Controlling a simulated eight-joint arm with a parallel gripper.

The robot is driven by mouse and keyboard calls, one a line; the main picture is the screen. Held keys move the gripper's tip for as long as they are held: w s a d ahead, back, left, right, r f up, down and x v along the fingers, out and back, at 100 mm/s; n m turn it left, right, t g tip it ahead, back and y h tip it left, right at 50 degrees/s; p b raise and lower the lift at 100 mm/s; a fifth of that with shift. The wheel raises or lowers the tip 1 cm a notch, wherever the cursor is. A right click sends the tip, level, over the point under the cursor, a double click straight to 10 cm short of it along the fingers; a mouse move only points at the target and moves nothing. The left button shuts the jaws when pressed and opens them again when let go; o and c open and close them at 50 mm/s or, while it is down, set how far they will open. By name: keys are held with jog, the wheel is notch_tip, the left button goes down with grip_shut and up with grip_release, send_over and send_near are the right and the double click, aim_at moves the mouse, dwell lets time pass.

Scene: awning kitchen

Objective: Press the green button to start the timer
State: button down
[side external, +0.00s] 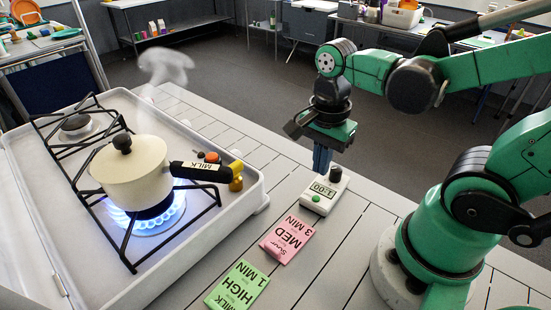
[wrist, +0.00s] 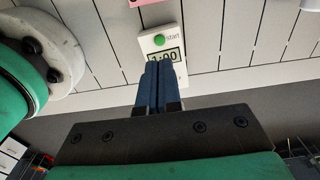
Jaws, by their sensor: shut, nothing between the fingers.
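A white timer (side external: 326,203) lies on the table, its display reading 1:00. Its green button (side external: 316,198) is near the end facing the camera, and a black knob is at the other end. In the wrist view the green button (wrist: 159,40) shows uncovered beside the word "start". My gripper (side external: 321,172) points down by the timer with its blue fingers together and empty. In the wrist view my fingertips (wrist: 158,64) overlap the display's lower part, short of the button. I cannot tell whether they touch the timer.
A camp stove (side external: 235,205) at left has a lit blue flame under a steaming cream pot (side external: 133,172), its handle labelled MILK. A pink MED 3 MIN card (side external: 288,239) and a green HIGH 1 MIN card (side external: 237,287) lie on the table near the timer.

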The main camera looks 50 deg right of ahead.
aim_at(315, 197)
jog(key=shift+f, duration=3.1)
jog(key=shift+w+f, duration=0.1)
jog(key=shift+f, duration=0.7)
jog(key=shift+r, duration=0.1)
notch_tip(315, 197, up, 9)
jog(key=shift+w+f+g, duration=0.2)
jog(key=shift+w+g, duration=0.1)
jog(key=shift+g, duration=0.1)
jog(key=w+r+n+t, duration=0.1)
jog(key=n+t, duration=0.3)
jog(key=n, duration=0.5)
jog(key=w+a+r+n+t, duration=0.1)
jog(key=w+r+n+t, duration=0.1)
jog(key=n, duration=0.6)
jog(key=shift+w+a+r+n+t, duration=0.15)
jog(key=shift+w+r+n+t, duration=0.2)
jog(key=shift+w+t, duration=0.6)
